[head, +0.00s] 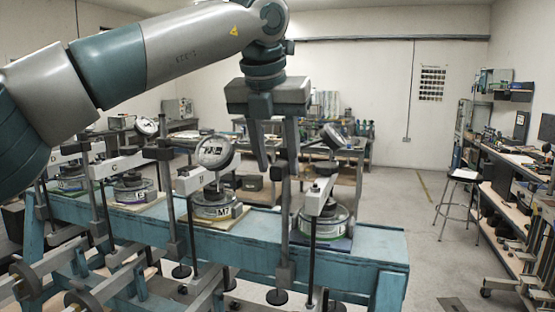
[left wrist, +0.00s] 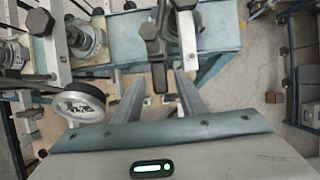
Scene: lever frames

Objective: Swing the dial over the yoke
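Several lever frames stand in a row on a teal bench (head: 375,246), each with a pale yoke bar and a round cell. The near frame's yoke (head: 321,194) crosses above its cell (head: 322,222). A round white-faced dial (head: 215,152) sits tilted above the cell marked M7 (head: 217,204). Another dial (head: 332,136) is right of my left gripper (head: 274,165), and a further one (head: 146,126) is at left.
Upright posts (head: 286,200) rise close around my left gripper. Long weight hangers and lever beams (head: 110,285) crowd the front left. A stool (head: 458,190) and a cluttered side bench (head: 515,168) stand at the right. The floor (head: 420,215) between is clear.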

